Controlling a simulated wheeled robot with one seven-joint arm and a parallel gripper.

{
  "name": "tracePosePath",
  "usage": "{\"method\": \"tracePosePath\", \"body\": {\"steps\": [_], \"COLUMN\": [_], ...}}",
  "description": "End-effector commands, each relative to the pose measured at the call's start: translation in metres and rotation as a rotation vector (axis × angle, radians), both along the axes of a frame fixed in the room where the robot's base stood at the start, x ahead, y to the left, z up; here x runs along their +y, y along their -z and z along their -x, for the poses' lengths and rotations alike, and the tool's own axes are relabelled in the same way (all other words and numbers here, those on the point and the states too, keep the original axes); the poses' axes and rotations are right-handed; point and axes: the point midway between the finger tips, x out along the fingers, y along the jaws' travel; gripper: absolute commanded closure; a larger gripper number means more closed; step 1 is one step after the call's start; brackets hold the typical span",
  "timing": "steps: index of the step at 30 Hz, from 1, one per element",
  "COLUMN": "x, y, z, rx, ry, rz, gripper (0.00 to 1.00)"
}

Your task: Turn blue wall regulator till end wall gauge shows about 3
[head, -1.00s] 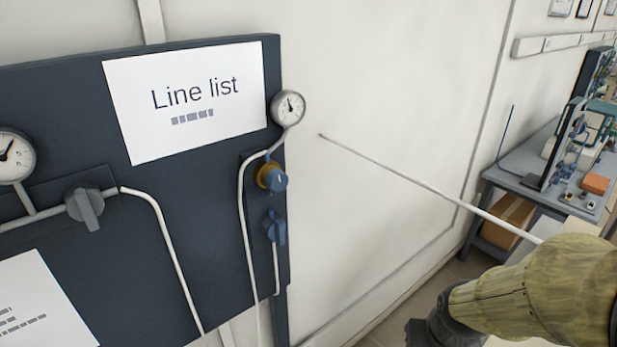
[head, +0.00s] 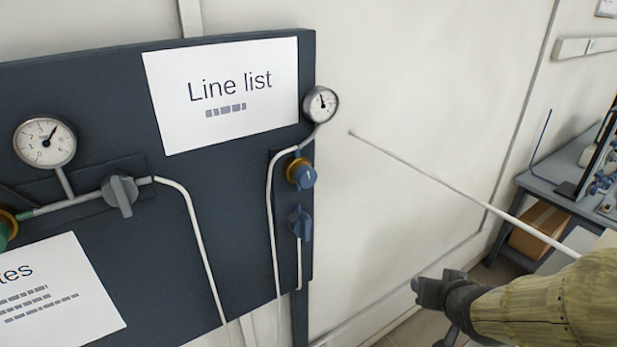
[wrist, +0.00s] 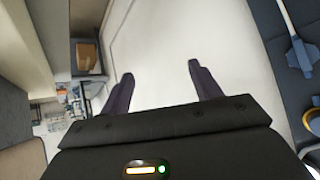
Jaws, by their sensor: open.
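The blue regulator knob (head: 302,174) with a brass-coloured collar sits on the right part of the dark wall panel (head: 200,230). The end gauge (head: 321,104) is above it at the panel's right edge. Its needle points roughly straight up, but the numbers are too small to read. A blue valve handle (head: 301,223) is below the regulator. My gripper (head: 428,290) is to the right of the panel and lower than the regulator, apart from it.
A second gauge (head: 45,142) and a grey valve handle (head: 120,192) are on the panel's left part. A white pipe (head: 450,192) slants across the wall at right. A workbench (head: 560,180) stands at far right. Bare wall lies between panel and gripper.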

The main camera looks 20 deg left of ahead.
Motion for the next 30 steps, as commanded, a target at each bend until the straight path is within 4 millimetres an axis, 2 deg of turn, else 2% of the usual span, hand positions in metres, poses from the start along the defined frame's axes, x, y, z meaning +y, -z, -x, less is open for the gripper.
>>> {"method": "tracePosePath", "body": {"steps": [3,6,12,15,19,30], "x": [0.034,0.068,0.130,0.147,0.155,0.156], "y": [-0.035,-0.067,-0.123,-0.138,-0.146,-0.147], "z": [-0.018,-0.022,-0.001,0.012,0.019,0.018], "rx": [-0.177,-0.304,-0.456,-0.479,-0.487,-0.487], "ry": [-0.091,-0.190,-0.417,-0.495,-0.534,-0.533], "rz": [-0.113,-0.236,-0.509,-0.600,-0.647,-0.647], "gripper": [0.37,0.37,0.37,0.37,0.37,0.37]}}
